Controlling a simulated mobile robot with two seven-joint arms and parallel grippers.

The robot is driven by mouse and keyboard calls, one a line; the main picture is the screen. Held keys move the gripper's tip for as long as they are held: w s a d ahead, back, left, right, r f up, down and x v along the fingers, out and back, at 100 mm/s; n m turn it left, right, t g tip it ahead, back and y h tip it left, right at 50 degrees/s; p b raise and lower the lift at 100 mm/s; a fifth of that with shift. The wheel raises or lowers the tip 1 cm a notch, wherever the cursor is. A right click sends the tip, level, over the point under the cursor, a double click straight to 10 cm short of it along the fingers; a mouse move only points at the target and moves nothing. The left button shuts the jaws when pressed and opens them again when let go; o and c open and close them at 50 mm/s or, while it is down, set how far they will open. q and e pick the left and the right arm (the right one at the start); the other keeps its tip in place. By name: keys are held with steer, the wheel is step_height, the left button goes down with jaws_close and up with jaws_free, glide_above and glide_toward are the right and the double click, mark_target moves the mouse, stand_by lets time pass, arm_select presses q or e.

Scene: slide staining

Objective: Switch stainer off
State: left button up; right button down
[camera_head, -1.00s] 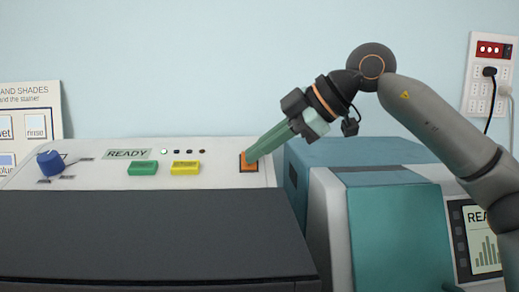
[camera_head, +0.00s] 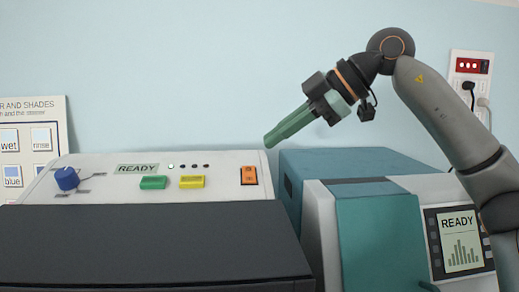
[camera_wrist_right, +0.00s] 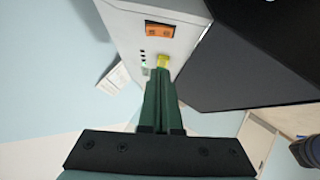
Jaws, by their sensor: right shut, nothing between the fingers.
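The stainer (camera_head: 220,173) has a pale control panel with a dark lid in front, and its display (camera_head: 137,169) reads READY. An orange rocker switch (camera_head: 249,175) sits at the right end of the panel; it also shows in the right wrist view (camera_wrist_right: 160,30). One small indicator light (camera_head: 171,166) looks white, the others beside it dark. My right gripper (camera_head: 268,143) is shut and empty, above and slightly right of the switch, apart from it. The right wrist view shows its green fingers (camera_wrist_right: 161,75) together. My left gripper is not in view.
The panel also has a blue knob (camera_head: 67,178), a green button (camera_head: 153,183) and a yellow button (camera_head: 191,182). A teal machine (camera_head: 380,225) with a READY screen (camera_head: 461,240) stands right of the stainer. A wall outlet panel (camera_head: 468,85) and a poster (camera_head: 28,150) are behind.

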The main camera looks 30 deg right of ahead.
steer(key=v, duration=0.5)
steer(key=shift+d+r, duration=0.1)
steer(key=shift+d, duration=0.2)
steer(key=shift+r, duration=0.1)
steer(key=shift+w+d+r+p, duration=0.2)
steer(key=shift+w+r+p, duration=0.15)
steer(key=shift+w+p, duration=0.15)
